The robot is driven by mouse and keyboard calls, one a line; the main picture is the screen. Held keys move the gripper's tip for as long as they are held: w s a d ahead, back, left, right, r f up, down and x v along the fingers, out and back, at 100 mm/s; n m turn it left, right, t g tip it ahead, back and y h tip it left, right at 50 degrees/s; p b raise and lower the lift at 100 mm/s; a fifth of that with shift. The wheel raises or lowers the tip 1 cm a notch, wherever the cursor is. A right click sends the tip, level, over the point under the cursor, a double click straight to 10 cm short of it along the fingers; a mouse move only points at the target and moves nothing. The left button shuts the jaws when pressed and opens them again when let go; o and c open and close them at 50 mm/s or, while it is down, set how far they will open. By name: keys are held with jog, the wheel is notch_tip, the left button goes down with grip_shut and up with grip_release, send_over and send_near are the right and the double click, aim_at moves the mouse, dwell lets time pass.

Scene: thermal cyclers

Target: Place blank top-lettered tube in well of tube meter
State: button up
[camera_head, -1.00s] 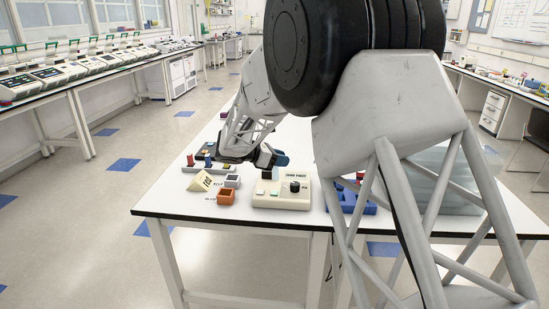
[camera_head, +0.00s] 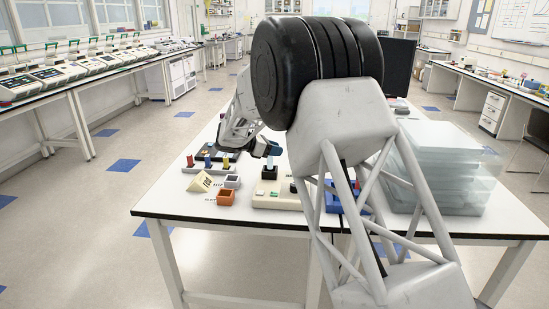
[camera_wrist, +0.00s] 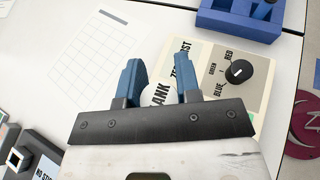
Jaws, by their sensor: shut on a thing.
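The tube meter (camera_head: 284,201) is a cream box with a dark knob and a black well block (camera_head: 269,173) at its back left. The knob face with BLUE, GREEN and RED shows in the wrist view (camera_wrist: 249,92). My gripper (camera_wrist: 159,92) has blue fingers and is shut on the blank tube (camera_wrist: 158,96), whose round white cap shows the letters "ANK". In the head view, my gripper (camera_head: 270,150) is above the well block, with a pale tube body below the fingers. I cannot tell whether the tube's lower end is inside the well.
A rack (camera_head: 205,168) with coloured tubes stands left of the meter. A folded card (camera_head: 199,182), a grey box (camera_head: 233,181) and an orange box (camera_head: 226,198) are nearby. Clear stacked boxes (camera_head: 440,175) stand at right.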

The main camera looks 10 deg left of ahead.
jog(key=shift+w, duration=0.1)
jog(key=shift+w+a+f, duration=0.1)
jog(key=shift+w+f, duration=0.05)
jog(key=shift+f, duration=0.75)
jog(key=shift+w+f, duration=0.15)
jog(key=shift+f, duration=0.75)
jog(key=shift+f, duration=0.15)
jog(key=o, duration=0.9)
jog(key=shift+r, duration=0.2)
jog(key=v, duration=1.2)
jog(key=shift+f, duration=0.15)
